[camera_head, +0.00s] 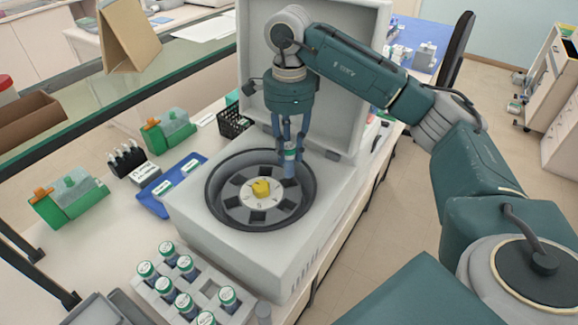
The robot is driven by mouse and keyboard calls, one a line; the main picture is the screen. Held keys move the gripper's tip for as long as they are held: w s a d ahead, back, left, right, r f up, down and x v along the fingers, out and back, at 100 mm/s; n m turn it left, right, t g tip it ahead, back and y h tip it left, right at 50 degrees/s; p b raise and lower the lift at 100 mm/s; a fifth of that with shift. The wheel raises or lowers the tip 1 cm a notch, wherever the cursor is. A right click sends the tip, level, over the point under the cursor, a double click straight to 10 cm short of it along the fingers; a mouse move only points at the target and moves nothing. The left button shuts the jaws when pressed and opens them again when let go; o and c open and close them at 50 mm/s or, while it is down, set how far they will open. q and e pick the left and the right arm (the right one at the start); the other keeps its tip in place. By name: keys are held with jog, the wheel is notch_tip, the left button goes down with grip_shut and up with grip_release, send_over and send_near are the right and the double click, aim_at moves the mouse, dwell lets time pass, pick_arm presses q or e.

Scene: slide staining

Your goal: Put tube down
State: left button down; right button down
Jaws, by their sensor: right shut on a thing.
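My right gripper (290,150) points down over the open centrifuge (195,215). It is shut on a tube (290,168) with a pale label and a dark blue lower part. The tube is upright at the back right of the round rotor (238,212), which has a yellow knob (261,188) in its middle. I cannot tell whether the tube's lower end is inside a rotor slot or just above it. Several similar tubes with white and green caps stand in a light rack (205,290) in front of the centrifuge. My left gripper is not in view.
The raised centrifuge lid (255,50) stands behind my right gripper. A blue tray (154,205), green boxes (92,213) and a black basket (228,122) are on the bench to the left. A glass shelf (190,62) crosses the upper left.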

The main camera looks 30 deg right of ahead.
aim_at(289, 169)
jog(key=shift+f, duration=0.85)
notch_tip(289, 169, down, 3)
jog(key=shift+f+p, duration=0.1)
jog(key=shift+p, duration=0.6)
jog(key=shift+f, duration=0.4)
jog(key=shift+f+b, duration=0.4)
jog(key=c, duration=1.5)
grip_release()
jog(key=shift+o, duration=0.2)
